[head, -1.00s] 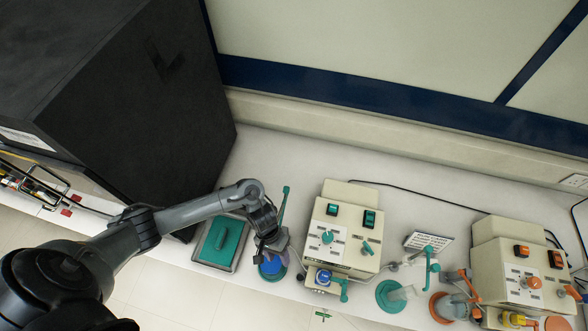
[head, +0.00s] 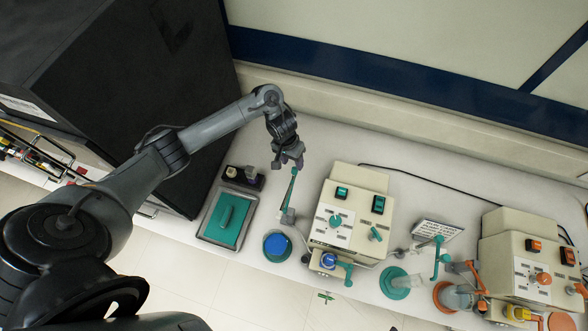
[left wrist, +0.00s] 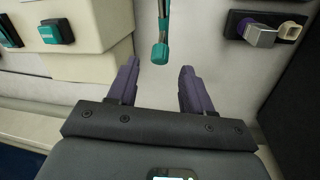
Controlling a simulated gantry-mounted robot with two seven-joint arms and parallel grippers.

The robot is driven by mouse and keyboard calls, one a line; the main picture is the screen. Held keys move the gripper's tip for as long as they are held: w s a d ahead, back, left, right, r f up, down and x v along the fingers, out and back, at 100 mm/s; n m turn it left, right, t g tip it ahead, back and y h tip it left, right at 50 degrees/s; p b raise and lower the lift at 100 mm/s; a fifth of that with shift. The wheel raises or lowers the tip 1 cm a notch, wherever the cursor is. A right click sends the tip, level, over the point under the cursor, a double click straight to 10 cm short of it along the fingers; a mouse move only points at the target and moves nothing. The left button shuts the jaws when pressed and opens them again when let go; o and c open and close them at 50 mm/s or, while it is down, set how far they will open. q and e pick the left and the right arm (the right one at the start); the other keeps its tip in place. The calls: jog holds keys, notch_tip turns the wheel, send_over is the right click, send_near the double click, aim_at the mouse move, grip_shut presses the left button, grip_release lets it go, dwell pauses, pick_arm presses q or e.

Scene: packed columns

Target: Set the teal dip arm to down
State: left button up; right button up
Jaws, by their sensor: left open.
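The teal dip arm (head: 291,188) is a thin rod with a teal end, left of the left cream machine. It rises from a grey block (head: 288,216) behind a blue-topped cup with a teal rim (head: 277,246). My left gripper (head: 289,163) is open at the rod's far teal end. In the left wrist view the teal tip (left wrist: 160,53) lies between the spread purple-grey fingers (left wrist: 159,70), close to their ends. My right gripper is out of view.
The left cream machine (head: 356,205) has teal switches and knobs. A teal-lidded tray (head: 226,220) and a dark socket block (head: 243,177) stand left. Another teal arm (head: 437,258) and an orange-switched machine (head: 515,260) stand right. A tall black cabinet (head: 140,90) borders the left.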

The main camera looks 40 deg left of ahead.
aim_at(294, 168)
pick_arm(q)
jog(key=shift+d+f, duration=0.2)
jog(key=shift+f, duration=0.95)
jog(key=shift+d+f, duration=0.15)
jog(key=shift+f, duration=1)
grip_shut()
jog(key=shift+w, duration=0.1)
